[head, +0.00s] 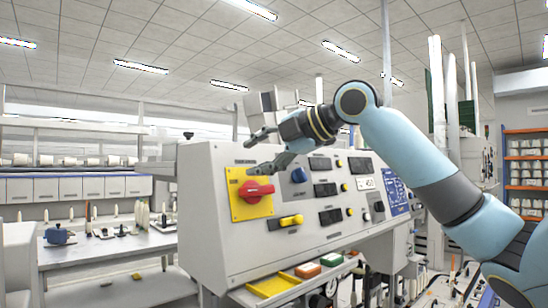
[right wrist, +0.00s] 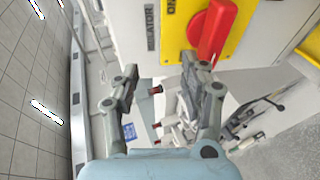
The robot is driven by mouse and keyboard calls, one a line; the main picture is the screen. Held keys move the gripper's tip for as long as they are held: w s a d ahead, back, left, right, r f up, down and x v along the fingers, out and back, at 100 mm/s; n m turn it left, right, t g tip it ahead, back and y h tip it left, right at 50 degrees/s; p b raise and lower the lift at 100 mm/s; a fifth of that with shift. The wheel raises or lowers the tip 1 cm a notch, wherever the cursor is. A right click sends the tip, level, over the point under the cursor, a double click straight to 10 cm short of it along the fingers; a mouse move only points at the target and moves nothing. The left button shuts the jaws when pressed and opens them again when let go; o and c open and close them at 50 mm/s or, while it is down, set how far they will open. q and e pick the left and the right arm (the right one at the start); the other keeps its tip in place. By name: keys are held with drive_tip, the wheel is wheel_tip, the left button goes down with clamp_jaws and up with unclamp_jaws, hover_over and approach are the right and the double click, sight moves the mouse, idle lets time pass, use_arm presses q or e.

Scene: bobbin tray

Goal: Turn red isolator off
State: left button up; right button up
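The red isolator (head: 257,191) is a red rotary handle on a yellow plate (head: 239,209) at the left of the grey control panel's front. In the right wrist view the red handle (right wrist: 214,32) shows at the top, by printed letters reading "ON" and part of "ISOLATOR". My right gripper (head: 254,155) is open and empty, just above and in front of the yellow plate. In the right wrist view its two fingers (right wrist: 160,82) are spread apart, with the red handle beyond the right finger and nothing between them. My left gripper is not in view.
The panel (head: 215,235) also carries a blue knob (head: 299,175), a yellow switch (head: 291,221), black displays and a blue label plate (head: 396,196). Yellow, orange and green trays (head: 273,286) sit below it. A bench (head: 110,248) with bobbins stands at the left.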

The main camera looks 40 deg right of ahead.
drive_tip(key=f+b+v, duration=0.2)
drive_tip(key=b+v, duration=0.9)
drive_tip(key=b, duration=0.2)
drive_tip(key=shift+s+d, duration=0.35)
drive_tip(key=shift+s, duration=0.15)
idle(0.4)
idle(0.6)
